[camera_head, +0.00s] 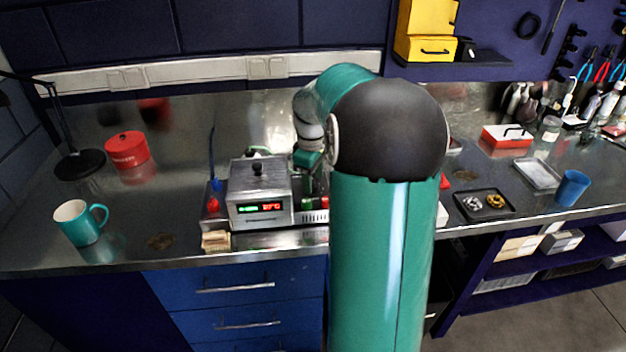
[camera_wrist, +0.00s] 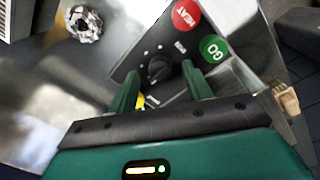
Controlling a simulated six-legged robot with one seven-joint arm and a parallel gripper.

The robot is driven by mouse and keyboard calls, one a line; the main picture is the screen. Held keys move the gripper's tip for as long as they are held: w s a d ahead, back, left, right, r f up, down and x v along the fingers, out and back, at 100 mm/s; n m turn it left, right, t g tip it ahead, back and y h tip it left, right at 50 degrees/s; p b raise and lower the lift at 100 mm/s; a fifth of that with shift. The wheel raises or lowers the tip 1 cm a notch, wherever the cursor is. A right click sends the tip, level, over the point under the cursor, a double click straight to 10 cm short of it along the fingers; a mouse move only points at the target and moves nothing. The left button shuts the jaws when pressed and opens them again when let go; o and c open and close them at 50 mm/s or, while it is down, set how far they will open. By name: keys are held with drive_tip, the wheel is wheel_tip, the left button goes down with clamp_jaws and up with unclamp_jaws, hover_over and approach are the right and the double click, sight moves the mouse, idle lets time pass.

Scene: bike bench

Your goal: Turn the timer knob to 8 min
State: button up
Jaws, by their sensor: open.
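The timer knob (camera_wrist: 160,68) is a round dark knob on a dark panel with pale dial marks around it, in the wrist view. I cannot read its setting. My gripper (camera_wrist: 160,84) is open, with one green finger on each side of the knob; I cannot tell if either touches it. A red HEAT button (camera_wrist: 186,14) and a green GO button (camera_wrist: 213,48) are beside the dial. In the head view the silver device (camera_head: 260,192) has a lit green and red display (camera_head: 259,208), and my arm hides part of its right side.
A teal mug (camera_head: 80,223) and red tin (camera_head: 128,149) stand to the left. A black tray (camera_head: 484,204) with small parts and a blue cup (camera_head: 572,188) are to the right. The bench's left middle is clear.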

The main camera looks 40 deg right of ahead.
drive_tip(key=shift+f, duration=0.6)
drive_tip(key=shift+w, duration=0.1)
drive_tip(key=shift+c, duration=0.2)
drive_tip(key=c, duration=0.9)
